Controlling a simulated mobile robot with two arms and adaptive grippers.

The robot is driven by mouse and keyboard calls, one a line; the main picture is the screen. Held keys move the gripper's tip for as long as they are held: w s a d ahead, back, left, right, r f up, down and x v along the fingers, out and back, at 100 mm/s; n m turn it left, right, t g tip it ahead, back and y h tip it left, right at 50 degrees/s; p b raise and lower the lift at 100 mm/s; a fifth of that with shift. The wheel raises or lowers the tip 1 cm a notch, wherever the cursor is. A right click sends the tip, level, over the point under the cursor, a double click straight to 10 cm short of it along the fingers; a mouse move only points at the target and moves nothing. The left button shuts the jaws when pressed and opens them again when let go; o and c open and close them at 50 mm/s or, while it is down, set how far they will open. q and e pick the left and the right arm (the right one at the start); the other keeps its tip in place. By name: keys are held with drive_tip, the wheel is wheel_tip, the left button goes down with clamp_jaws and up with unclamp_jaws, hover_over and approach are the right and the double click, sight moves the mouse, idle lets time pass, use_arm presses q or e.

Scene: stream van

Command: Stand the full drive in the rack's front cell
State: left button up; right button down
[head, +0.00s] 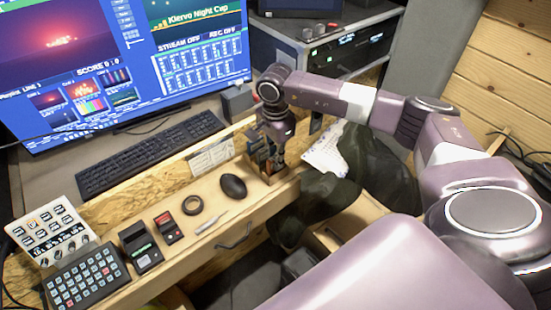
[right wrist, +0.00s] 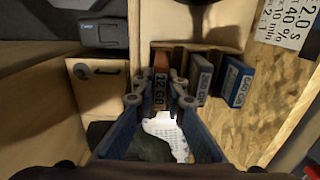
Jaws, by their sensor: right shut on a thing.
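My right gripper (head: 274,160) points down over the small wooden rack (head: 272,184) at the desk's front edge. In the right wrist view the gripper (right wrist: 161,92) is shut on an orange-brown drive (right wrist: 161,64) with a dark label that seems to read "12 GB". The drive is at the leftmost part of the rack (right wrist: 181,57) in that view. I cannot tell whether its lower end is inside the cell or above it. My left gripper is not in view.
A black mouse (head: 233,187) lies left of the rack, with a tape roll (head: 193,205) and a red-and-black device (head: 168,228) further left. A keyboard (head: 150,153) and a large monitor (head: 120,65) are behind. A dark cloth (head: 375,165) hangs right of the rack.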

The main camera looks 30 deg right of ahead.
drive_tip(key=shift+f, duration=0.35)
drive_tip(key=c, duration=1.9)
unclamp_jaws()
wheel_tip(320, 180, up, 12)
